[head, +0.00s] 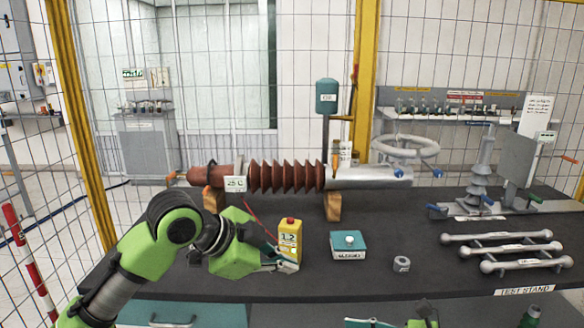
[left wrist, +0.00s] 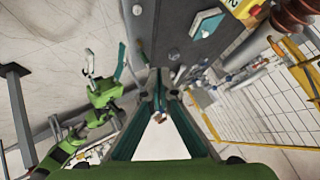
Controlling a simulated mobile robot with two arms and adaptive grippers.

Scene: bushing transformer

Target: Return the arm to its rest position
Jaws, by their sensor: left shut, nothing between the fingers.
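My left arm comes in from the left over the dark bench, with its green wrist bent to the right. My left gripper (head: 292,265) is shut and empty, in front of the lower part of a yellow box labelled 1.2 (head: 290,238). Whether it touches the box I cannot tell. In the left wrist view the left gripper's fingers (left wrist: 158,76) meet at their tips with nothing between them. My right gripper shows in the left wrist view (left wrist: 105,62) with its fingers apart and empty. Only a bit of it shows at the bottom of the head view.
A brown ribbed bushing (head: 285,177) lies on wooden supports behind the box. A teal-topped box (head: 348,244), a grey nut (head: 401,264) and grey rods (head: 500,248) lie to the right. A wire fence (head: 300,60) stands behind. The bench front (head: 240,288) is clear.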

